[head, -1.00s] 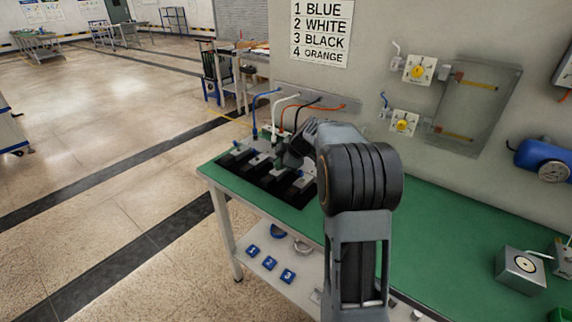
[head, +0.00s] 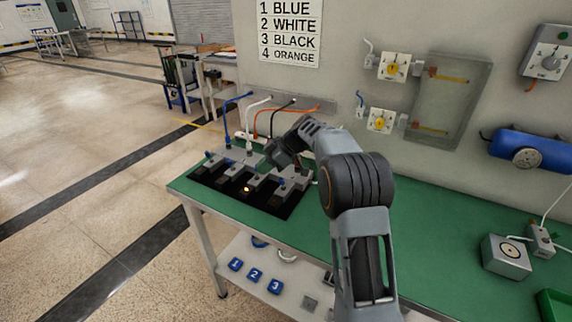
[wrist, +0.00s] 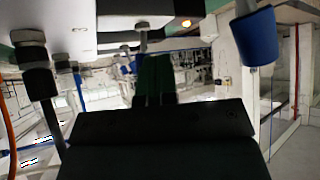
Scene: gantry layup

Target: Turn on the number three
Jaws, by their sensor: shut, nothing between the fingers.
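A dark panel (head: 222,188) with several grey switch units and black slots lies on the green bench. An amber lamp (head: 246,189) glows on its front part, and shows in the wrist view (wrist: 185,22). My gripper (head: 271,158) is above the panel's rear right part, partly hidden by the cables and my wrist. In the wrist view its dark green fingers (wrist: 155,80) are together and empty. A blue knob (wrist: 256,36) stands at upper right, apart from the fingers. The wall sign (head: 290,32) pairs 3 with BLACK. I cannot tell which unit the black cable (head: 283,105) enters.
Blue (head: 225,120), white and orange (head: 300,111) cables arch from the wall close to my gripper. Blue numbered blocks (head: 255,274) sit on the lower shelf.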

